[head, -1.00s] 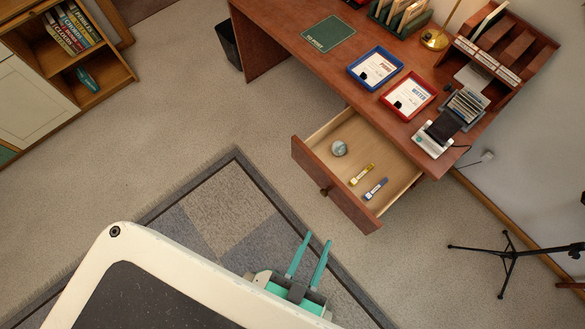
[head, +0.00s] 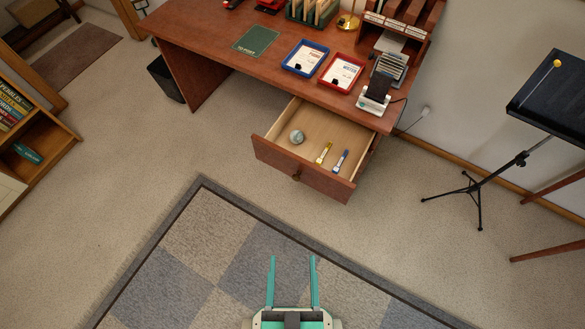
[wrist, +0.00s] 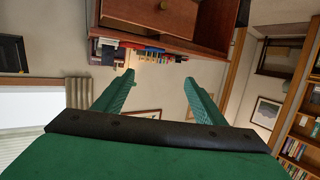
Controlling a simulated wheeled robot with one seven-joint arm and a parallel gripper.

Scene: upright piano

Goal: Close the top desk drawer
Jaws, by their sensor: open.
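The top desk drawer (head: 272,164) is pulled out from the brown wooden desk (head: 225,48). Its round knob (head: 297,176) is on the front panel. A grey ball (head: 297,137), a yellow marker-like item (head: 324,153) and a blue one (head: 340,161) lie inside. My gripper (head: 292,258) is open and empty, over the rug and well short of the drawer front. In the wrist view my gripper's fingers (wrist: 160,82) are spread, with the drawer's wooden front and knob (wrist: 164,5) at the top edge, apart from them.
Blue (head: 305,57) and red (head: 341,73) trays and a card-file device (head: 374,97) stand on the desktop. A black music stand (head: 480,190) is at right, a bookshelf (head: 30,150) at left. The rug (head: 235,255) before the drawer is clear.

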